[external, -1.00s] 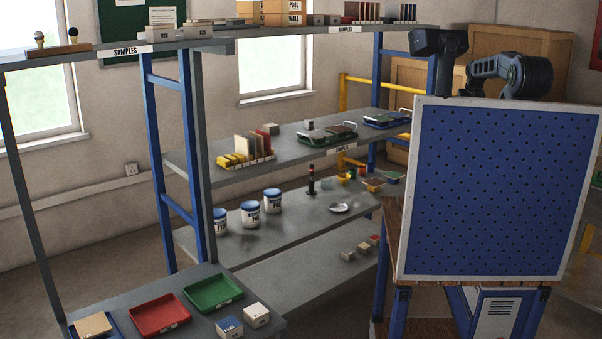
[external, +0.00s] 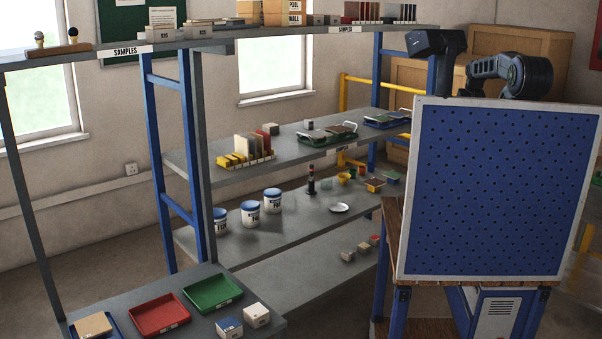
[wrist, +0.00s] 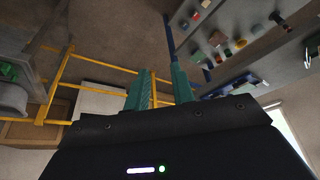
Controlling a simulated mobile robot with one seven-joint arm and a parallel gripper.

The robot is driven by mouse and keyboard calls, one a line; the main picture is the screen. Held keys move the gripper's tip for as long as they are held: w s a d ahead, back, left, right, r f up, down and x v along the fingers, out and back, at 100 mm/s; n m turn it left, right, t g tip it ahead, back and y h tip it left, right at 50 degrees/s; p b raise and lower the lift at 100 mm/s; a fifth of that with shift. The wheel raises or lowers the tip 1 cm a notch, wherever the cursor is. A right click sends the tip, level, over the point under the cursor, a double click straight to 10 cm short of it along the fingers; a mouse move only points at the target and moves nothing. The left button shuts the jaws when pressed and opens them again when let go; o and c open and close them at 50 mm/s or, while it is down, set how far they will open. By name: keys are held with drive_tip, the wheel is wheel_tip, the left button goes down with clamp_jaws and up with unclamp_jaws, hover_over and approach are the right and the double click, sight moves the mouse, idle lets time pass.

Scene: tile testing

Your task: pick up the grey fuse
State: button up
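I cannot make out a grey fuse for certain in either view. Small items stand on the grey shelf (external: 270,235) in the external view, too small to tell apart. My gripper (wrist: 162,84) shows in the wrist view with its two teal fingers spread apart and nothing between them. It points over the floor and a yellow rail, away from the shelf items. In the external view the gripper is not visible; the pegboard (external: 500,190) hides much of my arm.
White tubs (external: 250,213), a dark bottle (external: 311,180) and a white dish (external: 339,207) stand on the lower shelf. Red (external: 159,315) and green (external: 213,293) trays lie on the front bench. A yellow rail (wrist: 95,62) crosses the wrist view.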

drive_tip(key=o, duration=0.6)
